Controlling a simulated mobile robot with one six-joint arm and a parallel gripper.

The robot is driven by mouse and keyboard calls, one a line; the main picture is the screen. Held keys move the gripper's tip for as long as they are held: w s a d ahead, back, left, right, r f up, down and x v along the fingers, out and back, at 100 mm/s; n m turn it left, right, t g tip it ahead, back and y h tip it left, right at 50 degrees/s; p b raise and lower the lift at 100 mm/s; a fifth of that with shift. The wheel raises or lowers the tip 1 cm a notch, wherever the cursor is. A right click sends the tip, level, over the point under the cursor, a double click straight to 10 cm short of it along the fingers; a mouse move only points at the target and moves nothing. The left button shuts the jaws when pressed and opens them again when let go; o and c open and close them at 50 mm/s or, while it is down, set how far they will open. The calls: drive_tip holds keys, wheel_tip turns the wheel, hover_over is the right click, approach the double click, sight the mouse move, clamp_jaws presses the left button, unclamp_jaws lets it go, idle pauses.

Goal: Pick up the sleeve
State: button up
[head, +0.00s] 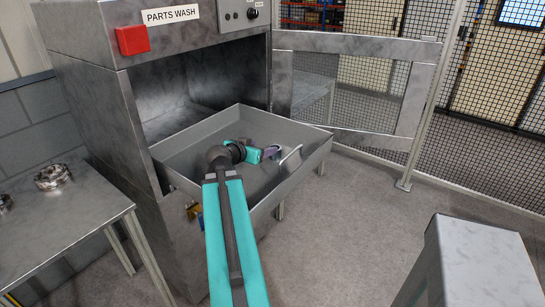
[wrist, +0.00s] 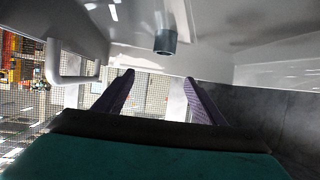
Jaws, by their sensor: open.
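The sleeve (wrist: 165,42) is a small dark grey cylinder with an open end. In the wrist view it is at the top middle, against the pale metal of the pull-out tray (head: 180,152). My gripper (wrist: 158,78) shows two purple fingers spread apart, with nothing between them. The sleeve appears beyond the fingertips, roughly in line with the gap, and apart from them. In the head view my gripper (head: 273,152) is over the right part of the tray. I cannot make out the sleeve in that view.
The tray has raised walls and a bent handle (head: 291,155), also at left in the wrist view (wrist: 72,62). The parts washer (head: 100,100) stands behind, its framed door (head: 405,100) open at right. A metal table (head: 60,225) with ring-shaped parts (head: 52,177) is at left.

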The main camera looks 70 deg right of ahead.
drive_tip(key=shift+w+f+b, duration=0.25)
drive_tip(key=shift+f+b, duration=0.45)
drive_tip(key=shift+f, duration=0.15)
drive_tip(key=shift+w+f+b, duration=0.2)
drive_tip(key=shift+f+b, duration=0.5)
drive_tip(key=shift+f, duration=0.15)
drive_tip(key=p, duration=0.2)
hover_over(269, 162)
drive_tip(key=a, duration=0.2)
wheel_tip(269, 162, down, 2)
drive_tip(key=shift+d+f, duration=0.15)
drive_tip(key=shift+f, duration=0.05)
drive_tip(key=shift+x, duration=0.85)
drive_tip(key=shift+f, duration=0.1)
drive_tip(key=shift+p+x, duration=1.25)
drive_tip(key=shift+x, duration=1.3)
drive_tip(key=shift+s+f, duration=0.15)
drive_tip(key=c, duration=1.5)
